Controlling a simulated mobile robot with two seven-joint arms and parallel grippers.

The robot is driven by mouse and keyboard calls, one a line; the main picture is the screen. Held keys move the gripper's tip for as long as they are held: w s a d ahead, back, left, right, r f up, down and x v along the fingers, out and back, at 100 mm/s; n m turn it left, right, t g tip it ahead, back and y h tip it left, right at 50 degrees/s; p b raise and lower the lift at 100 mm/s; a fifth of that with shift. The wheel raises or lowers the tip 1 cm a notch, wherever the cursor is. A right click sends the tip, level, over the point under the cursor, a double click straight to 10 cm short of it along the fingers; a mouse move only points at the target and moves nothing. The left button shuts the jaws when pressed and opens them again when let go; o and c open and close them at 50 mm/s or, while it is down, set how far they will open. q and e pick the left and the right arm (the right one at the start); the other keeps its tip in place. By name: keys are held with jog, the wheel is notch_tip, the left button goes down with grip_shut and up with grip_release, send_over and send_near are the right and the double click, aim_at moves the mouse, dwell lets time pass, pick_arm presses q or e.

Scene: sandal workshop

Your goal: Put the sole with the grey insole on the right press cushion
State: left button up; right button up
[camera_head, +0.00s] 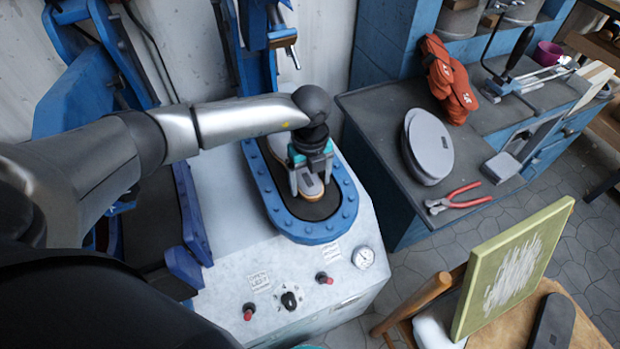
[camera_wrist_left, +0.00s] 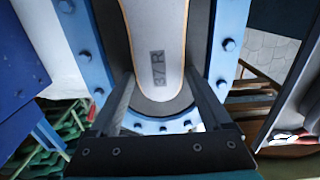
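The sole with the grey insole (camera_head: 313,188) is over the black right press cushion (camera_head: 322,210), inside its blue bolted rim; it lies lengthwise along it. My left gripper (camera_head: 310,181) is down over the cushion, with one finger at each long edge of the sole. In the left wrist view its fingers (camera_wrist_left: 160,75) look closed against the sole's edges. I cannot tell whether the sole rests fully on the cushion. My right gripper is not in view.
The white press housing (camera_head: 240,270) carries knobs and a gauge (camera_head: 363,258). Blue press arms stand behind.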

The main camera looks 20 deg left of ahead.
pick_arm(q)
jog(key=shift+o, duration=1.1)
jog(key=shift+r, duration=0.15)
notch_tip(320, 180, up, 15)
jog(key=p, duration=0.1)
jog(key=shift+p, duration=0.35)
